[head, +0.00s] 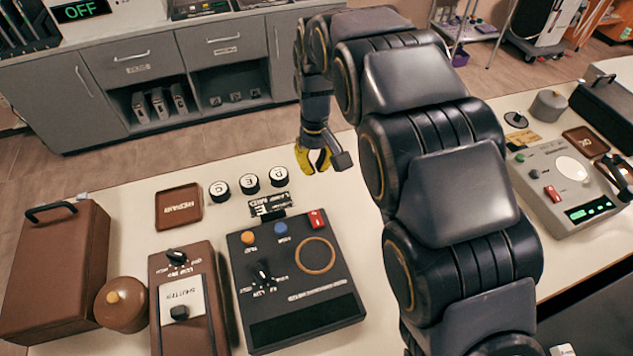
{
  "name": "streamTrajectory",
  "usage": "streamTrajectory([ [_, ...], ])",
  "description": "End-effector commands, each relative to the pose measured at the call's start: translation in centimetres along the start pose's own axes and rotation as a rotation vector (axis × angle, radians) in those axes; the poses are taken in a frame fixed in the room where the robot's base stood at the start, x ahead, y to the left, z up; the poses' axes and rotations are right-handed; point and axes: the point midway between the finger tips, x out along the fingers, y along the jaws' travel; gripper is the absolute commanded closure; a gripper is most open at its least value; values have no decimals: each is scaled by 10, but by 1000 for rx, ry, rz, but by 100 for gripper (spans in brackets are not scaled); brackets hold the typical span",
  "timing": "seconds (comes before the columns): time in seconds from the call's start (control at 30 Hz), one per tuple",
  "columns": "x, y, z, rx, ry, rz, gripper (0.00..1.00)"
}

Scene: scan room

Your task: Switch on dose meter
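No label that I can read says dose meter, so I cannot tell for certain which device it is. A black device (292,283) stands on the near table, with a red rocker switch (317,219), an orange button (248,237), a blue button (281,229), a rotary knob (262,272) and a dark display strip (305,318). A grey device (566,186) at the right has a red switch (553,193) and a lit green display (590,211). My gripper (314,162), with yellow fingers, is above the table's far edge, beyond the black device.
A brown device (186,300) with a shutter plate and a brown case (54,270) stand left. Several round lettered pieces (249,184) and a brown tray (179,207) lie behind. My arm covers the table's middle. A grey cabinet (150,75) stands beyond.

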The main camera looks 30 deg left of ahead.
Motion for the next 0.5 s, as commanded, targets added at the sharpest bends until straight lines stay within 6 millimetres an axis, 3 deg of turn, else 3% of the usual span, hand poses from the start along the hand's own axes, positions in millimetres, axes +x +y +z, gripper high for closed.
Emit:
streamTrajectory([
  [0.17,-11,0,-1,0,-1,0,100],
  [0.5,-12,0,-1,0,-4,0,100],
])
